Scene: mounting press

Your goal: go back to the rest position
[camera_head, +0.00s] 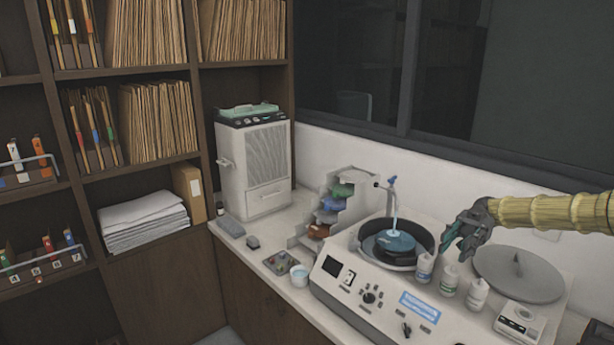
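My gripper (456,238) hangs at the right of the head view, above the grey-white press (335,292) and to the right of its round dark well (428,243). My arm reaches in from the right edge. The fingers are dark with teal parts and overlap each other, so whether they are open or shut does not show clearly. I see no object clearly held in them. In the well is a dark disc with a blue top (403,241).
Several white bottles (477,294) stand at the press's front right, below my gripper. A grey round plate (540,285) lies right. A small white device (520,322) sits at the front right. A white cabinet (268,165) and stepped rack (315,214) stand left. Shelves fill the far left.

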